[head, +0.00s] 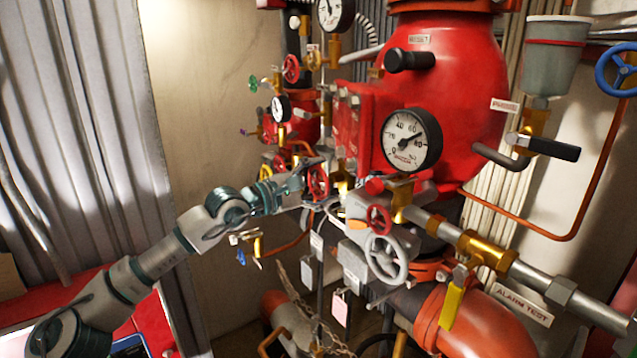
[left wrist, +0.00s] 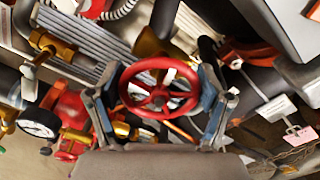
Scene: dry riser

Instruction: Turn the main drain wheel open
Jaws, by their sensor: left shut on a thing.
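A red handwheel (left wrist: 160,107) sits between the two fingers of my left gripper (left wrist: 160,86) in the left wrist view. The fingers are at its left and right sides, shut on its rim. In the head view the same red wheel (head: 318,184) is at the end of my left gripper (head: 310,172), which reaches in from the left. The gripper hides part of the wheel there. I see no label that tells which wheel is the main drain. My right gripper is not in view.
A smaller red wheel (head: 379,219) and a grey handwheel (head: 386,259) are to the right. A pressure gauge (head: 411,139) fronts the large red valve body (head: 468,100). A yellow lever (head: 452,303) is lower right. Small valves and pipes crowd behind the gripper.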

